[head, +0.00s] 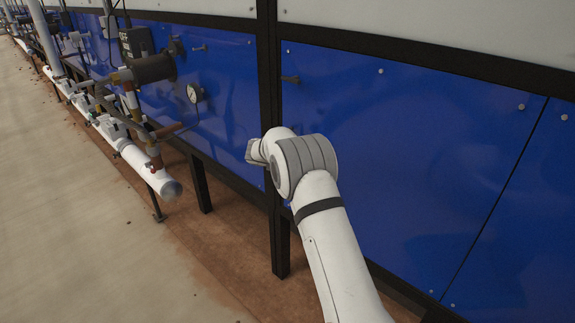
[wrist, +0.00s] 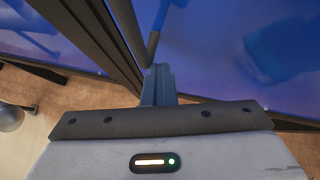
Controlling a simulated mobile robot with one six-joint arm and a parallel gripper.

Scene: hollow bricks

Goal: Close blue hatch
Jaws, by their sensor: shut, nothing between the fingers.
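Large blue panels line the wall in the head view. Which panel is the hatch is not clear. My gripper (wrist: 158,72) is shut and empty in the wrist view, close to a dark bar (wrist: 152,45) and blue panel surface (wrist: 230,50). Whether it touches either is unclear. My wrist mostly hides the gripper in the head view.
A black post (head: 270,90) stands between the panels. The concrete floor (head: 75,230) at left is clear.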

